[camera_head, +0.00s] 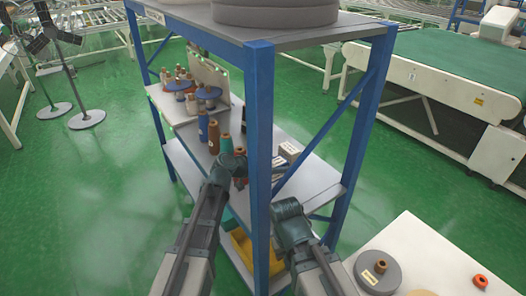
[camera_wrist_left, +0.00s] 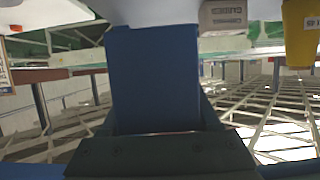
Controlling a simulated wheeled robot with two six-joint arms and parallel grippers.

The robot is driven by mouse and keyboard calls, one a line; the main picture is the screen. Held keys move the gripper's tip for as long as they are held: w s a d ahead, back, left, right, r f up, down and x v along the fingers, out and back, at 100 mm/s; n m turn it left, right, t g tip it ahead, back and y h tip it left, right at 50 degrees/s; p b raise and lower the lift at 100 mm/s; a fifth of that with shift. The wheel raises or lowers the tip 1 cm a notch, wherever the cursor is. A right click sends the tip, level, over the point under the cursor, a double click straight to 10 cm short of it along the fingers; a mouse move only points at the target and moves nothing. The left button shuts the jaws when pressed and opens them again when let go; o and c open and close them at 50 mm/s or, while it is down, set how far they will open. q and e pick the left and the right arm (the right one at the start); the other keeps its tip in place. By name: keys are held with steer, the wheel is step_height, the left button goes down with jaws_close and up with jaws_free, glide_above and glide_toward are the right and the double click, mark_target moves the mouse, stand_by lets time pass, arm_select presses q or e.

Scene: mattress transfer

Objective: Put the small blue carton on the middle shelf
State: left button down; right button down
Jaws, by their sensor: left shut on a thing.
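The small blue carton (camera_wrist_left: 155,75) fills the middle of the left wrist view, which looks upside down, held between the jaws of my left gripper (camera_wrist_left: 155,130). Its far end is close to a pale surface at the top of that view; I cannot tell whether it touches. In the head view my left gripper (camera_head: 226,168) is at the middle shelf (camera_head: 317,181) of the blue-framed rack, beside several spools. I cannot make out the carton there. My right arm's end (camera_head: 291,218) is low, right of the front post; its fingers do not show clearly.
The rack's blue front post (camera_head: 259,150) stands between my arms. A teal spool (camera_head: 226,143) and small white cartons (camera_head: 288,152) are on the middle shelf. A yellow bin (camera_head: 242,248) is below. A white table (camera_head: 430,255) with spools is at the right.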

mark_target(279, 194)
arm_select(q)
steer(key=shift+a+f, duration=0.1)
steer(key=shift+f, duration=0.05)
step_height(279, 194, down, 10)
steer(key=b, duration=1)
steer(key=shift+r, duration=0.2)
steer(key=shift+f, duration=0.15)
steer(key=c, duration=0.6)
jaws_free()
steer(key=shift+f, duration=0.1)
steer(key=o, duration=0.5)
